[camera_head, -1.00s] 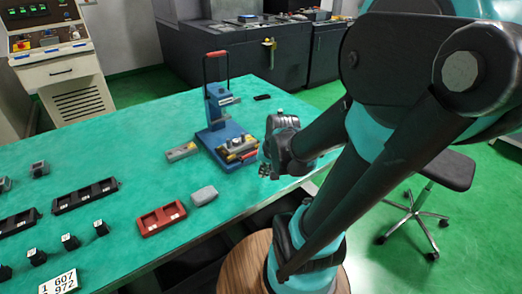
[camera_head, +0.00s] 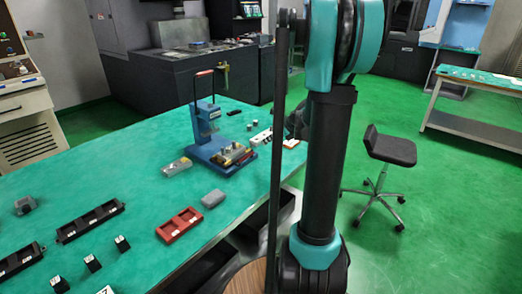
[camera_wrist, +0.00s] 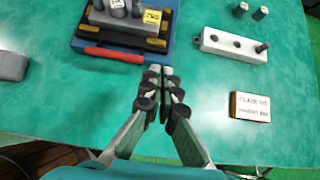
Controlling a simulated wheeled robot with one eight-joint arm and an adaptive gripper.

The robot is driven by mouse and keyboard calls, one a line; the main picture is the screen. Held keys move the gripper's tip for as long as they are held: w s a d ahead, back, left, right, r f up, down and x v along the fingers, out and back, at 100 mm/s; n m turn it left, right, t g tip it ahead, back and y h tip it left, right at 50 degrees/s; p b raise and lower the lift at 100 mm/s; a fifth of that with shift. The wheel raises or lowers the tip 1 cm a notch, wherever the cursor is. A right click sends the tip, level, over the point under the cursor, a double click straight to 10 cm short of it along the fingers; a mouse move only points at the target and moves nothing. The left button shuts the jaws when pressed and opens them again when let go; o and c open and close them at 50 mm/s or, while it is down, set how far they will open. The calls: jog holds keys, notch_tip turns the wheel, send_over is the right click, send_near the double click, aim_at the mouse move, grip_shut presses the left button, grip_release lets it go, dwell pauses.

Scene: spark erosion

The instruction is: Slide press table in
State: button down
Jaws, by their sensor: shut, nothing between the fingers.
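The blue press (camera_head: 203,118) with a red-handled lever (camera_head: 204,74) stands upright near the far right edge of the green bench. Its press table (camera_head: 232,155) sits out at the front of the blue base, carrying a grey block and yellow parts. In the wrist view, the dark press table (camera_wrist: 125,38) shows at the top with a red front bar (camera_wrist: 113,53), over the blue base (camera_wrist: 86,42). My gripper (camera_wrist: 160,73) is shut and empty, its fingertips near the base's front right corner, apart from the red bar in the picture. In the head view, my arm hides most of it.
A white block with holes (camera_wrist: 222,42) and a label plate (camera_wrist: 250,106) lie right of my gripper. A grey block (camera_head: 213,198) and red tray (camera_head: 180,225) lie in front of the press. A stool (camera_head: 385,165) stands right of the bench.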

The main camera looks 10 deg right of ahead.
jog(key=x, duration=0.9)
jog(key=shift+w+a+f, duration=0.2)
jog(key=w+a, duration=0.2)
jog(key=w, duration=0.1)
jog(key=w+a, duration=0.2)
jog(key=w, duration=0.1)
jog(key=w+a, duration=0.3)
jog(key=w, duration=0.1)
jog(key=shift+a, duration=0.1)
jog(key=shift+r, duration=0.1)
